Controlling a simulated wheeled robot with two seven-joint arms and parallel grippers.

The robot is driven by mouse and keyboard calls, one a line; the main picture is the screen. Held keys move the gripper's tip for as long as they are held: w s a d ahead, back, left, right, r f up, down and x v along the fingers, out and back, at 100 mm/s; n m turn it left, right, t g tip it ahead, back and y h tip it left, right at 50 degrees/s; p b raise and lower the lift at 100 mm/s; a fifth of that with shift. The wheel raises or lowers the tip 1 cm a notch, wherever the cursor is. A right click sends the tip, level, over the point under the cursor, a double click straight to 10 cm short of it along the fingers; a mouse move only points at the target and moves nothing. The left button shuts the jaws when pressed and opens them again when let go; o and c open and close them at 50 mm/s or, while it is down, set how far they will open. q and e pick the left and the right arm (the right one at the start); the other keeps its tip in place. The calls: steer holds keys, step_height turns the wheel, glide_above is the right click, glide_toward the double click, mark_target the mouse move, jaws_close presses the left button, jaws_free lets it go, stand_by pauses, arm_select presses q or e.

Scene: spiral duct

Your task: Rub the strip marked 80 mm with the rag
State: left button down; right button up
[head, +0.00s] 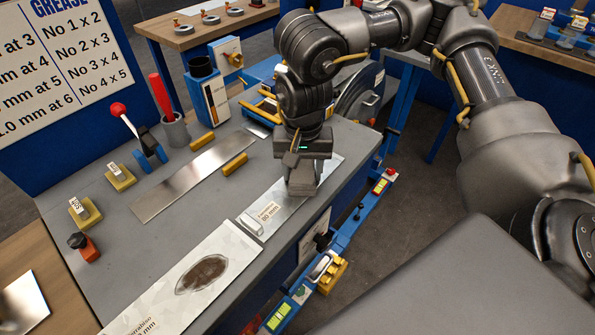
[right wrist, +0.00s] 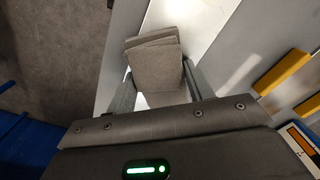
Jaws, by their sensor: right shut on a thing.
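The strip marked 80 mm (head: 270,208) lies flat on the grey bench, its label at the near end. My right gripper (head: 302,184) points down over this strip, beyond the label. In the right wrist view it is shut on a grey folded rag (right wrist: 156,64), held between its two fingers. The pale strip shows beneath the rag (right wrist: 180,14). I cannot tell whether the rag touches it. Gripper and rag hide part of the strip. My left gripper is not in view.
A wider strip with a brown stain (head: 222,252) lies nearer. A bare metal strip (head: 178,187) lies left, beside yellow blocks (head: 235,165).

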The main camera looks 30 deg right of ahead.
mark_target(288, 193)
steer(key=shift+w+d, duration=0.25)
steer(key=shift+d, duration=0.55)
steer(key=shift+p, duration=0.35)
steer(key=shift+s+a+f, duration=0.1)
steer(key=shift+s+a, duration=0.2)
steer(key=shift+a, duration=0.5)
steer(key=shift+s+a+f, duration=0.1)
steer(key=shift+s+a, duration=0.2)
steer(key=shift+a, duration=0.5)
steer(key=shift+s+a+r, duration=0.1)
steer(key=shift+s+a, duration=0.2)
steer(key=shift+a, duration=0.5)
steer(key=shift+s+a, duration=0.25)
steer(key=shift+a, duration=0.5)
steer(key=shift+r, duration=0.15)
step_height(288, 193, up, 6)
steer(key=p, duration=0.5)
steer(key=shift+w, duration=0.1)
